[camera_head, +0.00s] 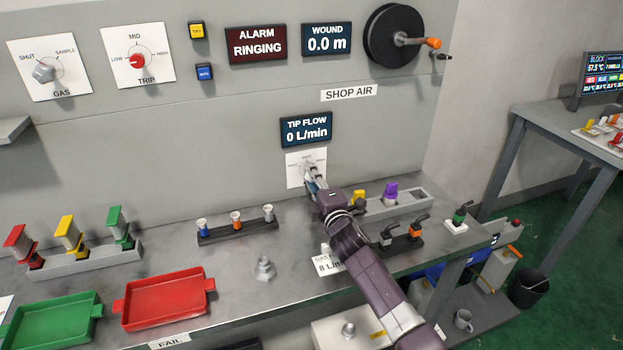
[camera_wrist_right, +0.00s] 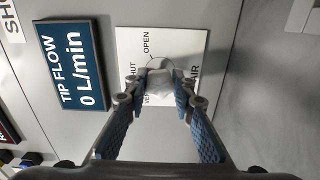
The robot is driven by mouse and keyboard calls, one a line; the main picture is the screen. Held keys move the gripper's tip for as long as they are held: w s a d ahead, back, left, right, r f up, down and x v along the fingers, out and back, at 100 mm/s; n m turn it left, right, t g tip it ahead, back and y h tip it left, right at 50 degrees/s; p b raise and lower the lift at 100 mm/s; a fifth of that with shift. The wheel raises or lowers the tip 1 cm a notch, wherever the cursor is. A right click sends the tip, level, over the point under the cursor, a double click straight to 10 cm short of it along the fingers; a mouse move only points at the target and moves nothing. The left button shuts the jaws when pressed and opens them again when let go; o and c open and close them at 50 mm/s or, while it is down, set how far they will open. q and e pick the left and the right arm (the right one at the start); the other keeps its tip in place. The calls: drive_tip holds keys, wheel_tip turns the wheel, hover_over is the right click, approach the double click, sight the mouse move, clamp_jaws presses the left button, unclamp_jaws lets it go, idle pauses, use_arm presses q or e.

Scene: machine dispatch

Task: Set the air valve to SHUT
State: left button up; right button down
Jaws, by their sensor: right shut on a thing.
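The air valve's white plate (camera_head: 294,170) is on the grey wall under the tip flow display, which reads 0 L/min. In the right wrist view its plate (camera_wrist_right: 195,45) shows the words OPEN, partly SHUT, and AIR. My right gripper (camera_head: 313,178) is at the plate with its fingers around the grey valve knob (camera_wrist_right: 159,68). In the right wrist view the gripper (camera_wrist_right: 158,92) is shut on the knob. The fingers hide part of the knob, and I cannot tell exactly where its pointer stands. My left gripper is not in view.
A tip flow display (camera_head: 306,130) hangs above the plate. A grey block rack (camera_head: 405,207) and a black holder (camera_head: 238,231) stand on the bench near my right arm. A red tray (camera_head: 165,299) and a green tray (camera_head: 50,318) lie at the front left.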

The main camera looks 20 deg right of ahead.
drive_tip(key=shift+n, duration=0.8)
drive_tip(key=c, duration=1.6)
unclamp_jaws()
drive_tip(key=s, duration=1.2)
drive_tip(key=shift+d, duration=0.2)
